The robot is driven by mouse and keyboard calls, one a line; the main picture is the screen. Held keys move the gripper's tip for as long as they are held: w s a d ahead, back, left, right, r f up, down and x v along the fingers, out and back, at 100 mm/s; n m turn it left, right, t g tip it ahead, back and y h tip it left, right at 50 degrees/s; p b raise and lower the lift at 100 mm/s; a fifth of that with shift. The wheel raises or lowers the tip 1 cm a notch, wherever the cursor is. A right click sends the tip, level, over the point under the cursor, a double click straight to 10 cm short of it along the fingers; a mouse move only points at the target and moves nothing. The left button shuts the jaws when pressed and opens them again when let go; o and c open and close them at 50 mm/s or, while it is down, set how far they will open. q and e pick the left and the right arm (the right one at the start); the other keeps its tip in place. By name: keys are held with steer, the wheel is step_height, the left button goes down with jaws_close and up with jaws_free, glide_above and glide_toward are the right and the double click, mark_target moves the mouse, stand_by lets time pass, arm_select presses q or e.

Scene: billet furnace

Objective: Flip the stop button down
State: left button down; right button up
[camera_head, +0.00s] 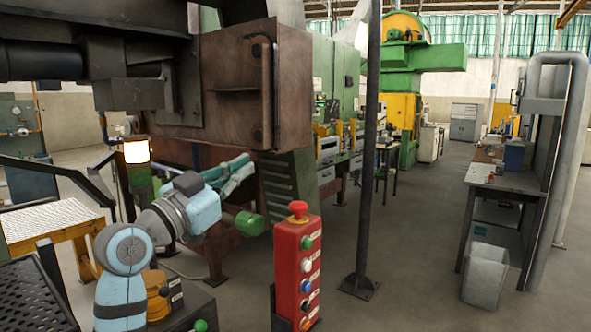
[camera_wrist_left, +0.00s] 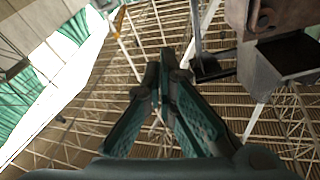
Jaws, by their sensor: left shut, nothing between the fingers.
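A red control box (camera_head: 290,270) stands upright near the lower middle of the head view. A red mushroom-shaped button (camera_head: 298,209) sits on its top. Several round buttons run down its front, with a green one (camera_head: 306,242) uppermost and an orange one lowest. The small labels are too blurred to read. My left gripper (camera_head: 246,163) is left of and above the box, apart from it, in front of the rusty furnace. In the left wrist view its teal fingers (camera_wrist_left: 165,62) meet at the tips, empty, against the roof. My right gripper is in neither view.
The rusty furnace housing (camera_head: 258,85) hangs close above and behind my left gripper. A green cylinder (camera_head: 250,223) is just left of the control box. A dark post (camera_head: 372,150) rises to the right. Open floor (camera_head: 415,250) lies between it and the workbench (camera_head: 508,180).

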arm_select(q)
steer(key=d+f+n, duration=0.3)
steer(key=f+n, duration=0.1)
steer(key=shift+s+d+f+g+y, duration=0.15)
steer(key=shift+d+f+g+y, duration=0.15)
steer(key=shift+f+g, duration=0.1)
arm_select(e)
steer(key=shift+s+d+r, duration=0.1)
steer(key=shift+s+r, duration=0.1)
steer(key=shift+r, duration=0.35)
arm_select(q)
step_height(320, 180, up, 2)
steer(key=p, duration=0.3)
glide_above(294, 207)
steer(key=shift+w+d, duration=0.1)
steer(key=shift+w, duration=0.2)
steer(key=f, duration=0.3)
steer(key=shift+s, duration=0.3)
steer(key=shift+s+a+f, duration=0.2)
steer(key=shift+a+f, duration=0.05)
steer(key=shift+f, duration=0.3)
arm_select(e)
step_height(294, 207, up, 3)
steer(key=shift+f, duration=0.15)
